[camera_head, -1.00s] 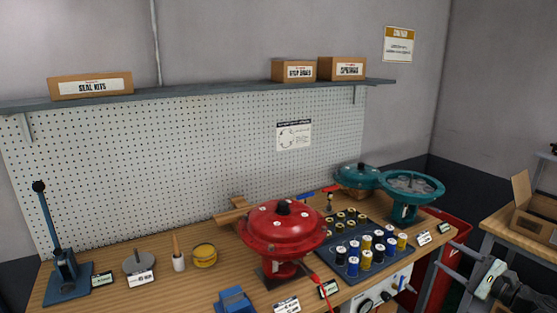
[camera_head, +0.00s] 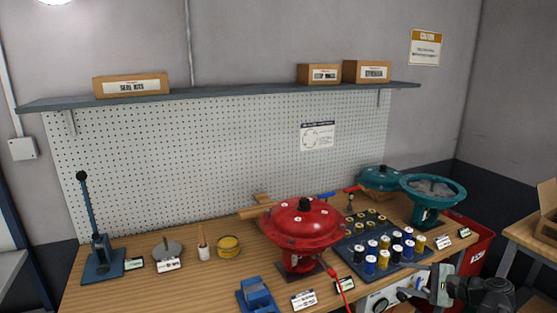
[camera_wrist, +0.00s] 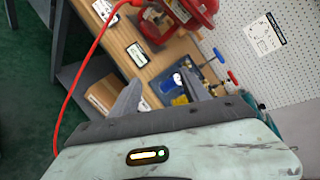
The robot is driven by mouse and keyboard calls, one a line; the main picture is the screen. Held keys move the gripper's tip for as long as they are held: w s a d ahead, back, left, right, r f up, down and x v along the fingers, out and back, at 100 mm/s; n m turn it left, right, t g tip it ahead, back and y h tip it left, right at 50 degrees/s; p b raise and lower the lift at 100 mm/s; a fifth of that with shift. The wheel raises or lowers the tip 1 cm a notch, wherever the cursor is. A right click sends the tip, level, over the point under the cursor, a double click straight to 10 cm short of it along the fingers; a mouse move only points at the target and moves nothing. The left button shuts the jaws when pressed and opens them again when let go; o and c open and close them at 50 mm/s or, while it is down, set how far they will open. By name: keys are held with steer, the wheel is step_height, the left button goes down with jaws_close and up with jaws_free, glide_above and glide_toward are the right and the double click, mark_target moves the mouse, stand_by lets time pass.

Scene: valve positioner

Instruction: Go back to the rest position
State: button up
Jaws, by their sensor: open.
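My gripper (camera_wrist: 160,95) is open and empty in the wrist view, its two grey fingers spread apart. Beyond the fingers, in that view, lie the bench and a dark tray with blue and yellow pieces. In the head view my arm and gripper (camera_head: 436,284) are at the lower right, in front of the bench's right end. The red valve actuator (camera_head: 303,224) stands on the wooden bench (camera_head: 150,290), left of my gripper. It also shows at the top of the wrist view (camera_wrist: 200,10).
The dark tray of blue, yellow and white spools (camera_head: 385,245) lies right of the red actuator. A teal actuator body (camera_head: 433,190) stands behind it. A red bin (camera_head: 475,245) is beside the bench. A red hose (camera_wrist: 75,80) hangs in the wrist view. A lever press (camera_head: 98,255) stands at left.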

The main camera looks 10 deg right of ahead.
steer(key=a+f+n+g+h+p, duration=0.1)
steer(key=a+f+n+g+h, duration=0.1)
steer(key=a+n, duration=0.4)
steer(key=a+f+n+g+h+p, duration=0.1)
steer(key=a+f+n+g, duration=0.4)
steer(key=a, duration=1.1)
steer(key=a+f+n+g+h+p, duration=0.2)
steer(key=a+n, duration=0.5)
steer(key=a, duration=0.4)
steer(key=f+g+h, duration=0.1)
steer(key=g+h, duration=0.1)
steer(key=shift+f+g, duration=0.3)
steer(key=shift+f, duration=0.05)
steer(key=shift+s+a, duration=0.1)
steer(key=shift+c, duration=0.2)
